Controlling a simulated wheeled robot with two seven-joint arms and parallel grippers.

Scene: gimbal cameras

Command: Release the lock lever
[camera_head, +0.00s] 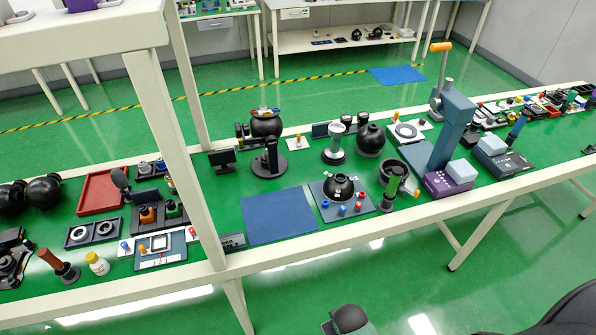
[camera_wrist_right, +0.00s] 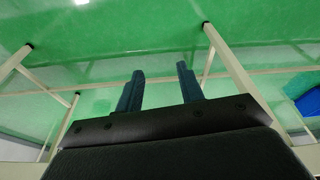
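A grey lever with an orange handle (camera_head: 441,47) stands up at the back right of the bench, beside a tall blue column (camera_head: 453,130). I cannot tell for certain that it is the lock lever. My left gripper is not in view.
The long green bench (camera_head: 300,222) is crowded with parts. Black spherical devices (camera_head: 370,140), a blue mat (camera_head: 279,215), a red tray (camera_head: 101,192) and a purple box (camera_head: 449,181) stand on it. A white post (camera_head: 180,130) rises at left. The floor in front is mostly clear.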

